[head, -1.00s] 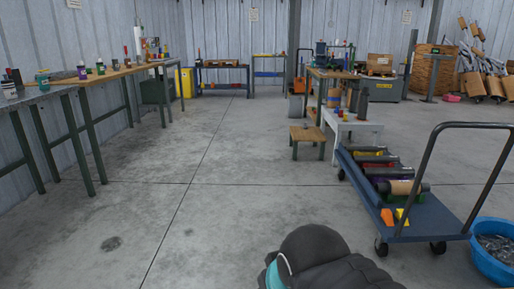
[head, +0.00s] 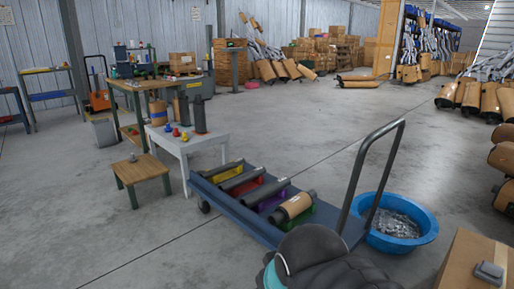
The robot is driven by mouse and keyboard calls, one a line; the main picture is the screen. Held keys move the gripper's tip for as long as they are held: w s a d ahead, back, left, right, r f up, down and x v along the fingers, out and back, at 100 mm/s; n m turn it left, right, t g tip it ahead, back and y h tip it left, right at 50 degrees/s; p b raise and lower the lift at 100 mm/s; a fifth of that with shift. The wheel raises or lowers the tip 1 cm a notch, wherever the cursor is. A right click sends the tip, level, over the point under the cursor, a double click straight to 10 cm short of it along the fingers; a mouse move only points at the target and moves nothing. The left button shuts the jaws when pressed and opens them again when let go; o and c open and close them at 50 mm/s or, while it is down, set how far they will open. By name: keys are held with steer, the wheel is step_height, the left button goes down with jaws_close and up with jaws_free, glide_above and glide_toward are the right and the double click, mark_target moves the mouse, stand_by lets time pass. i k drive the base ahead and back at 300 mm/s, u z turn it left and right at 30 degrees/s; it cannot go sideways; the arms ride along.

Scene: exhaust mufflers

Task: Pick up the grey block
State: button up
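A small grey block (head: 489,274) lies on top of a cardboard box (head: 462,262) at the lower right corner of the head view. The box is cut off by the frame's edge. A dark rounded part of my own arm with a teal band shows at the bottom centre, left of the box and apart from it. My gripper itself is not in view.
A blue flatbed cart (head: 262,228) carrying mufflers on coloured holders stands ahead, its handle upright. A blue tub (head: 428,222) of metal pieces sits between the cart and the box. A stool (head: 142,170) and a white table (head: 208,143) stand left. Floor at the lower left is clear.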

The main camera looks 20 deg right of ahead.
mark_target(492, 274)
steer(key=z, duration=1.25)
steer(key=i, duration=1.1)
steer(key=z, duration=0.9)
